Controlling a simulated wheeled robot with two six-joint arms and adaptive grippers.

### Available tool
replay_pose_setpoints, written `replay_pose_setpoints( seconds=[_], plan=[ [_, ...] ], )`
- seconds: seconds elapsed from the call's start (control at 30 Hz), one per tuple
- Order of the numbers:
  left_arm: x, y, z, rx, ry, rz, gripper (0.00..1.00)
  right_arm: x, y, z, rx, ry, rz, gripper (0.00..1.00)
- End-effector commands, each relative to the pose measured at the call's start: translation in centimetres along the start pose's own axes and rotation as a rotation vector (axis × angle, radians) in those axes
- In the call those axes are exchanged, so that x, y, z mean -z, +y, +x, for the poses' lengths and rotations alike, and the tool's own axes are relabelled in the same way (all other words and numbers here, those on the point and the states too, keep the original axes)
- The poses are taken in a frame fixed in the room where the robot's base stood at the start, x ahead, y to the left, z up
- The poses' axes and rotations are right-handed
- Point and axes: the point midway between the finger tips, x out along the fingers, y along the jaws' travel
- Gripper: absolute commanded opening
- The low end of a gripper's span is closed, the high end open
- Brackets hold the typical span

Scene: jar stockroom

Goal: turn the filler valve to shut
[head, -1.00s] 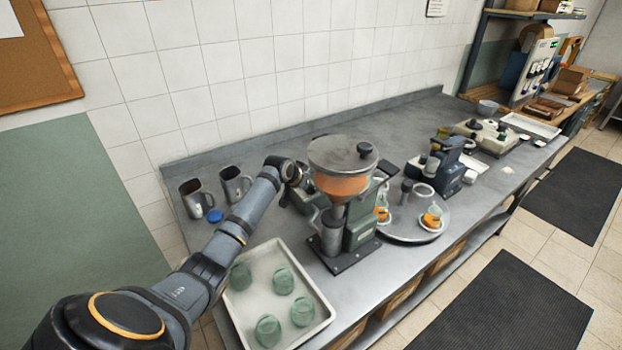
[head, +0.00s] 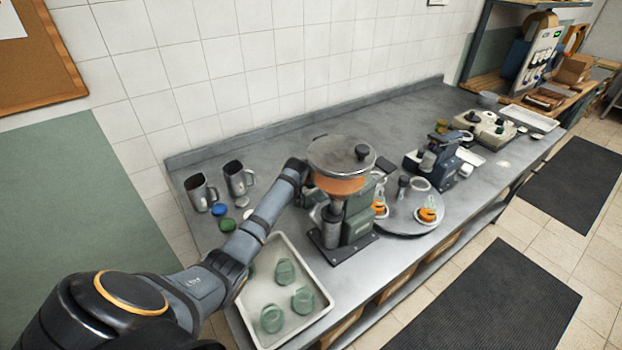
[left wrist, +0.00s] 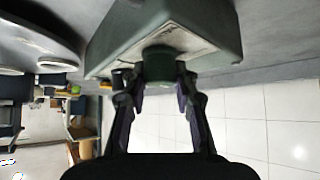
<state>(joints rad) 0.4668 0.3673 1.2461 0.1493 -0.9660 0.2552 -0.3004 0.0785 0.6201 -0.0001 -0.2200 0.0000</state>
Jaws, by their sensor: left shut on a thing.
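The filler (head: 340,185) stands on the counter, a green machine with a round metal hopper, orange contents and a dark-knobbed lid. In the left wrist view its green body (left wrist: 165,30) fills the top. A short round green part (left wrist: 160,65), apparently the valve's knob, sticks out of it toward my left gripper (left wrist: 160,92). The fingers stand on both sides of this part and are shut on it. In the head view my left wrist reaches the filler's left side, and the fingertips are hidden behind the hopper. My right gripper is not in view.
A tray (head: 241,318) with several green glass jars lies in front of the filler, below my left arm. Two dark mugs (head: 238,178) and coloured lids stand behind it. A round turntable (head: 405,222) holds orange-filled jars to the right. Other machines stand farther right.

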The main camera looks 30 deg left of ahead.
Motion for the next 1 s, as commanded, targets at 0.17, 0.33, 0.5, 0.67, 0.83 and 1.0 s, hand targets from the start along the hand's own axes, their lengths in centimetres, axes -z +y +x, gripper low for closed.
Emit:
replay_pose_setpoints(
  seconds=[0.17,0.33,0.5,0.67,0.83,1.0],
  plan=[
    [0.1,0.0,0.0,-0.001,0.002,0.0,0.36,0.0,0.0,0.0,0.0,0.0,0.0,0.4],
    [0.1,0.0,0.0,-0.001,0.001,0.001,0.52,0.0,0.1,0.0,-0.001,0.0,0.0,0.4],
    [0.0,0.0,0.0,-0.001,0.001,0.001,0.52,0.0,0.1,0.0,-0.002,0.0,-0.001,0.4],
    [0.1,-0.1,-0.6,0.0,0.001,0.001,0.52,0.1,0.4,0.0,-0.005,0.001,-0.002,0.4],
    [0.0,0.0,-3.5,0.0,0.004,0.004,0.52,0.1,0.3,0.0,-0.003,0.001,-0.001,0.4],
    [0.1,-0.1,-7.6,0.001,0.004,0.004,0.52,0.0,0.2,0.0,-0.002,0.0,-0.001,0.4]
  ],
)
